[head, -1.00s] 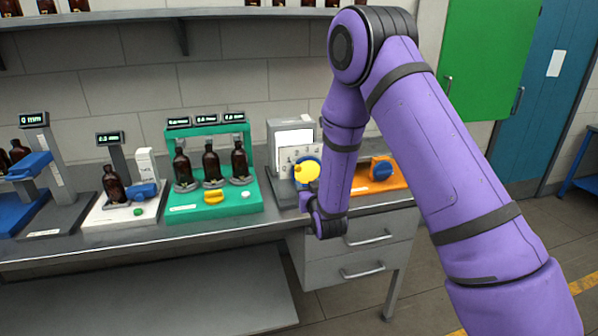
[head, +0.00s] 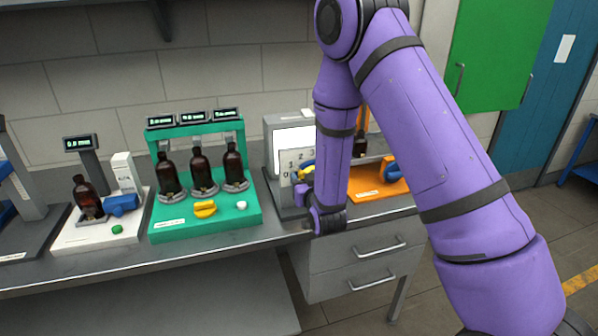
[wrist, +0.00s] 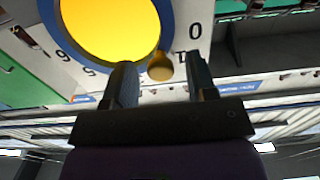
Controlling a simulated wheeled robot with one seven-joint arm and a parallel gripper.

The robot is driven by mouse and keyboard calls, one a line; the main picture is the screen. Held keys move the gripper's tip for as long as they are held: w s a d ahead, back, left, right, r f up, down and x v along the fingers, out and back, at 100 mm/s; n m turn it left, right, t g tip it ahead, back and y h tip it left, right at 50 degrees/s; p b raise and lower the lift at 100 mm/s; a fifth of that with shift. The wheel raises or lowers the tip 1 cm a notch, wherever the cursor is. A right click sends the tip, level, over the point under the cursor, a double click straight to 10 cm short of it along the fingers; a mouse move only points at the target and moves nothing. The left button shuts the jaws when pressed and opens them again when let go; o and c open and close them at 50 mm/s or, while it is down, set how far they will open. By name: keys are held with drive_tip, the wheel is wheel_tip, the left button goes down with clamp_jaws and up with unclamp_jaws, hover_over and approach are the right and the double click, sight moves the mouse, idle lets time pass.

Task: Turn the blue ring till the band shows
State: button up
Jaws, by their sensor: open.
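The blue ring (wrist: 168,18) surrounds a large yellow disc (wrist: 108,25) on a pale numbered plate (wrist: 197,30), close up in the wrist view. A small yellow knob (wrist: 160,67) sits at the ring's edge. My gripper (wrist: 159,64) is open, one finger on each side of the small knob, with visible gaps. I cannot tell whether either finger touches the ring. In the head view my arm hides most of the dial; only a bit of yellow disc (head: 308,168) shows beside the numbers. I see no band on the ring.
A green stand (head: 245,217) with several amber bottles is left of the dial unit (head: 276,148). A white stand (head: 75,240) with one bottle is farther left. An orange stand (head: 365,186) with a blue part (head: 392,169) is just right of my arm. Drawers are below the bench.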

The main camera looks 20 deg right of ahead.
drive_tip(key=shift+w, duration=0.3)
drive_tip(key=c, duration=0.9)
drive_tip(key=shift+d+r+m, duration=0.25)
drive_tip(key=shift+d+m, duration=0.05)
drive_tip(key=shift+m, duration=0.55)
drive_tip(key=shift+d+r+m, duration=0.2)
drive_tip(key=shift+d+m, duration=0.1)
drive_tip(key=shift+m, duration=0.6)
drive_tip(key=shift+d+r+m, duration=0.25)
drive_tip(key=shift+d+m, duration=0.05)
drive_tip(key=shift+m, duration=0.55)
drive_tip(key=o, duration=0.9)
drive_tip(key=shift+s, duration=0.15)
